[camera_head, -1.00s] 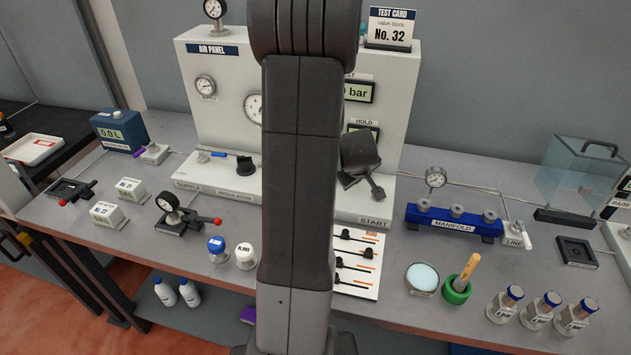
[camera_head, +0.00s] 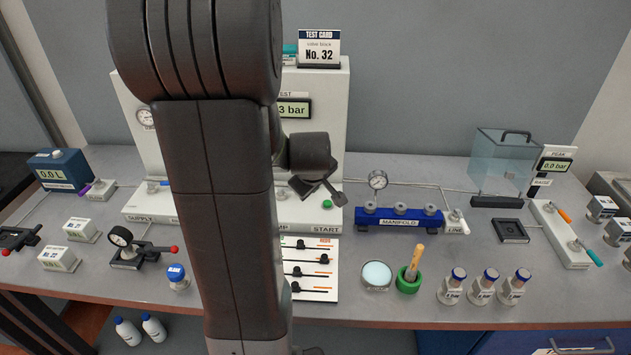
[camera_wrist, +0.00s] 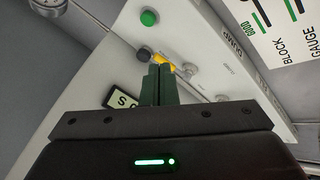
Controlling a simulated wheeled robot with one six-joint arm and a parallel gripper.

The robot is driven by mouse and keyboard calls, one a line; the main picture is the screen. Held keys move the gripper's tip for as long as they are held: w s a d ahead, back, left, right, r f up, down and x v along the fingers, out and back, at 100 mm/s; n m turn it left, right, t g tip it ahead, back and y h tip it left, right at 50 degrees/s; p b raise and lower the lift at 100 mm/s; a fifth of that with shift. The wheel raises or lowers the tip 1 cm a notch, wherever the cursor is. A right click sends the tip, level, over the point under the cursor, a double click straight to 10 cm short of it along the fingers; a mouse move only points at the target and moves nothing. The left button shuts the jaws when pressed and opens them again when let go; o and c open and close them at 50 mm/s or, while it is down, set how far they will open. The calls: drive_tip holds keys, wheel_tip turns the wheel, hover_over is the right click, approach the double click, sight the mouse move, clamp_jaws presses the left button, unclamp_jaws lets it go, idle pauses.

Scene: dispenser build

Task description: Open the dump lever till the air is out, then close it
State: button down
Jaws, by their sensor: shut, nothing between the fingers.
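The dump lever shows in the wrist view as a yellow handle (camera_wrist: 164,61) with a dark end, beside the "DUMP" label (camera_wrist: 233,42). My gripper (camera_wrist: 158,68) is shut and empty, with its fingertips at the yellow handle; I cannot tell whether they touch it. The fingers hide part of the lever, and its open or closed position is unclear. In the head view my gripper (camera_head: 323,188) is over the panel's front ledge, and my arm hides the lever. The pressure display (camera_head: 293,110) is partly covered; "3 bar" is readable.
The green START button (camera_head: 327,204) is close to my gripper. To the right is the blue manifold (camera_head: 399,222) with a gauge. In front lie a slider board (camera_head: 305,270), a round dish (camera_head: 376,275) and a green pot (camera_head: 409,280). The test card (camera_head: 319,48) stands on top.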

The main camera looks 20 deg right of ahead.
drive_tip(key=shift+s+d+r, duration=0.1)
drive_tip(key=shift+s+r, duration=0.3)
drive_tip(key=shift+r, duration=0.2)
